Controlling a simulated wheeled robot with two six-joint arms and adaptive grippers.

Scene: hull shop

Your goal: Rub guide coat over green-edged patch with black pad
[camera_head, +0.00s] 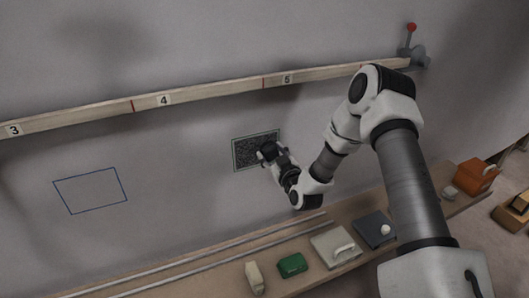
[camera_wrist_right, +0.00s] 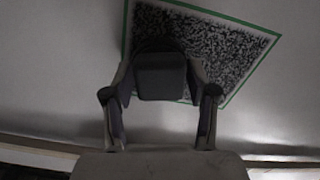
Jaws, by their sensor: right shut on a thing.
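The green-edged patch (camera_head: 243,156) is on the grey hull wall below the beam, right of centre in the head view. It is covered in dark speckled coat, and its green border shows clearly in the right wrist view (camera_wrist_right: 232,47). My right gripper (camera_head: 268,153) is at the patch's right part. It is shut on the black pad (camera_wrist_right: 161,78), which overlaps the lower left of the patch in the wrist view. I cannot tell whether the pad touches the wall. The speckle beside the pad looks dense. My left gripper is not in view.
A blue-outlined patch (camera_head: 91,190) is at the left. A numbered beam (camera_head: 210,94) runs above. The ledge (camera_head: 222,262) below holds a beige block (camera_head: 254,278), a green block (camera_head: 292,265), a pale handled block (camera_head: 336,247), a dark plate (camera_head: 372,230) and an orange box (camera_head: 474,178).

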